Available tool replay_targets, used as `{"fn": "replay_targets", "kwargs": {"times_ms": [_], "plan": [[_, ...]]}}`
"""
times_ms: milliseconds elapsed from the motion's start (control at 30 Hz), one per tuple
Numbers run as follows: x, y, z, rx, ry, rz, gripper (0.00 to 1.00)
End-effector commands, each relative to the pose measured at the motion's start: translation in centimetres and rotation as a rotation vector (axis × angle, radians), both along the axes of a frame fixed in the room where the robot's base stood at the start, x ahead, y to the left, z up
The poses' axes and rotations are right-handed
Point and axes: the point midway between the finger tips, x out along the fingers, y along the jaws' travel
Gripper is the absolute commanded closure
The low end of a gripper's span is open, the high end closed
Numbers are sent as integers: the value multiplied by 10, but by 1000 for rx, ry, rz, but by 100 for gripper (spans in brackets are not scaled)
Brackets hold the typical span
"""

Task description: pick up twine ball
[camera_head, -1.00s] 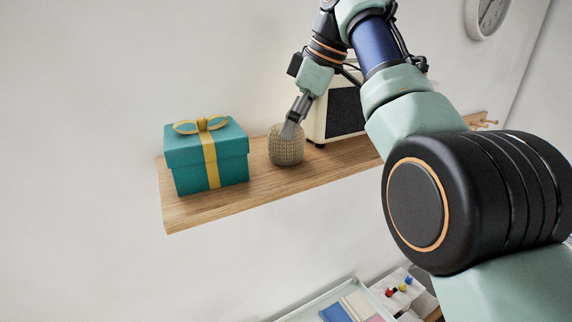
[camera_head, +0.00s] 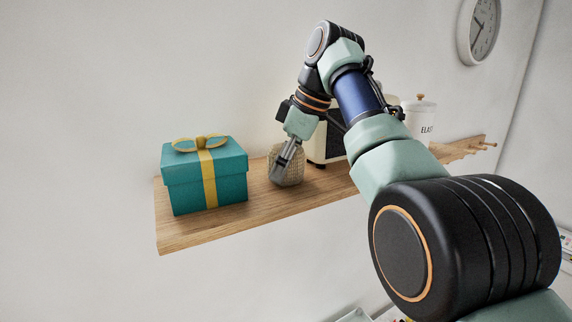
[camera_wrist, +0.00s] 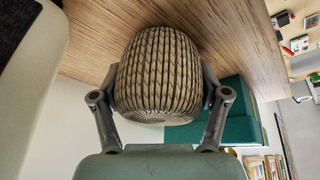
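The twine ball (camera_head: 293,177) is a tan, ribbed, rounded bundle on the wooden shelf, just right of the teal gift box. In the wrist view the twine ball (camera_wrist: 160,75) fills the middle, between the two fingers of my gripper (camera_wrist: 160,82). One finger lies close along each side, with little or no gap visible. In the head view my gripper (camera_head: 287,153) reaches down onto the ball from above and hides part of it. The ball appears to rest on the shelf. Whether the fingers press on it cannot be told.
The teal gift box (camera_head: 180,187) with a yellow ribbon stands left of the ball. A dark-fronted cream box (camera_head: 318,150) stands close on the right, partly behind my arm. A white canister (camera_head: 420,118) is farther right. The wooden shelf (camera_head: 190,232) has a bare front edge.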

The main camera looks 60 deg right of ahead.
Motion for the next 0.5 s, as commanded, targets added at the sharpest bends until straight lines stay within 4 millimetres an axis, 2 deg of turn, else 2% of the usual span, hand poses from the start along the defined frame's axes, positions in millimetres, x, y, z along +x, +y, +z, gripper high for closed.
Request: {"fn": "replay_targets", "kwargs": {"times_ms": [33,100,367,500], "plan": [[0,0,0,0,0,0,53],[0,0,0,0,0,0,63],[0,0,3,-1,0,0,64],[0,0,18,-1,-1,0,64]]}}
